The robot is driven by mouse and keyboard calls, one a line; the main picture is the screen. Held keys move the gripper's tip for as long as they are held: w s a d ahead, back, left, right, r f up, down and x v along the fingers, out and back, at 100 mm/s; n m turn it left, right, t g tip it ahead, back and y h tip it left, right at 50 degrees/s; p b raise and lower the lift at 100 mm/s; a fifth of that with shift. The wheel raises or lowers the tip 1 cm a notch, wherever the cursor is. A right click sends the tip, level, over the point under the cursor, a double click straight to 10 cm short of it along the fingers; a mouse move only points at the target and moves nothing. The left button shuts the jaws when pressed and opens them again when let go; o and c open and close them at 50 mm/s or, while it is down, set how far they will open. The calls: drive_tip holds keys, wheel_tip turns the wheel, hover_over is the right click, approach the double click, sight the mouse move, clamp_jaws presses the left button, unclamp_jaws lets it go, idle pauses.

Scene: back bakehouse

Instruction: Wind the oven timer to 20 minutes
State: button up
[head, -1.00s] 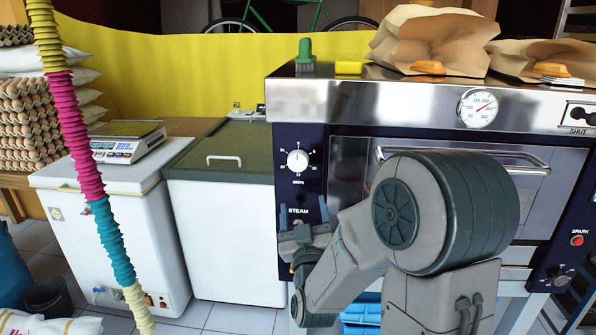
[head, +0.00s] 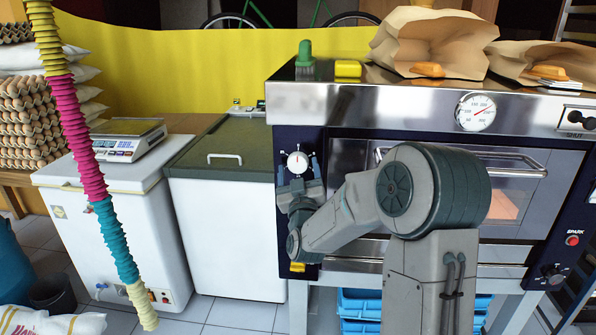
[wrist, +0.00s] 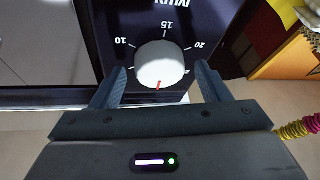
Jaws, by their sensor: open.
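The oven timer (head: 297,162) is a round white knob on the dark blue panel at the oven's left end. In the wrist view the timer knob (wrist: 160,66) shows up close, its red mark at the bottom of the picture, on the side away from the printed 15. The 10, 15 and 20 stand around its upper side, with 20 at the upper right. My gripper (wrist: 160,84) is open, one finger either side of the knob, with a visible gap on each side. In the head view my gripper (head: 299,186) is just below the knob and hides the panel under it.
The oven (head: 410,105) carries a green-handled brush (head: 305,54), a yellow block (head: 347,69) and paper bags (head: 430,42) on top. A white chest freezer (head: 225,195) stands to the left. A coloured ribbed hose (head: 85,160) hangs at the left.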

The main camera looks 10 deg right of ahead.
drive_tip(key=c, duration=1)
drive_tip(key=shift+f+m+b, duration=0.15)
drive_tip(key=shift+m+b, duration=0.25)
drive_tip(key=shift+b, duration=0.45)
